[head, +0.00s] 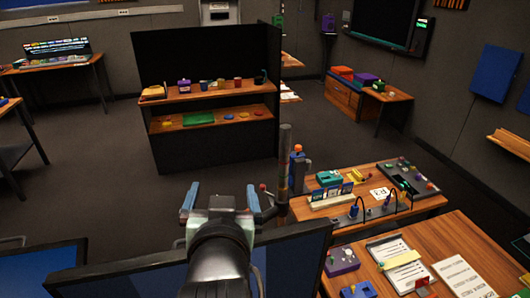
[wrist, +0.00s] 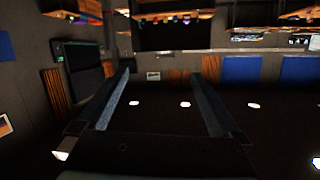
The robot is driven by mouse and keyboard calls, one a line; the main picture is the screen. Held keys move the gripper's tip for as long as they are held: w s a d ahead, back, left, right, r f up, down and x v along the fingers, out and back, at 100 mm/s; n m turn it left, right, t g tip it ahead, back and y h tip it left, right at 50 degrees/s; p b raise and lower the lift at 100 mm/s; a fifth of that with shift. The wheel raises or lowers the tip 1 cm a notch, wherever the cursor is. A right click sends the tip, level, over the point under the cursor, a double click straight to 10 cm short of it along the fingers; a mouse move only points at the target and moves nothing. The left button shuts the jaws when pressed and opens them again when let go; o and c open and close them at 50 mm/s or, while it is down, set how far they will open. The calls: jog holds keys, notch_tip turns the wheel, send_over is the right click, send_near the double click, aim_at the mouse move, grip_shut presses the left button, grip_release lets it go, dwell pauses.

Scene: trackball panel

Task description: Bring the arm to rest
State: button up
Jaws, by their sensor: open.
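My gripper (head: 221,194) is raised in the lower middle of the head view, pointing away from me. Its two bluish fingers stand wide apart with nothing between them. In the wrist view my gripper (wrist: 160,74) also shows open and empty, and that picture appears upside down. My dark arm comes up from the bottom edge of the head view behind the gripper. A small purple panel (head: 341,261) with knobs sits on the near right wooden desk (head: 440,238); I cannot tell if it holds a trackball.
Dark monitors (head: 180,270) stand low in front, close below my arm. A workbench (head: 295,208) with panels and cables is right of the gripper, with a dark post (head: 284,155) near it. A black shelf unit (head: 215,150) stands beyond. Open floor (head: 90,180) lies to the left.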

jog(key=s+d+r+t, duration=0.2)
jog(key=r+t, duration=0.1)
jog(key=r, duration=0.7)
jog(key=s+d+r+t, duration=0.15)
jog(key=r+t, duration=0.25)
jog(key=r, duration=0.6)
jog(key=s+d+r+t+h, duration=0.1)
jog(key=s+r+t, duration=0.1)
jog(key=s+r, duration=0.3)
jog(key=s+d+r+t, duration=0.2)
jog(key=s+r, duration=0.3)
jog(key=r, duration=0.3)
jog(key=shift+d+r+t+h, duration=0.25)
jog(key=shift+t+h, duration=0.15)
jog(key=shift+t, duration=0.4)
jog(key=shift+w, duration=0.1)
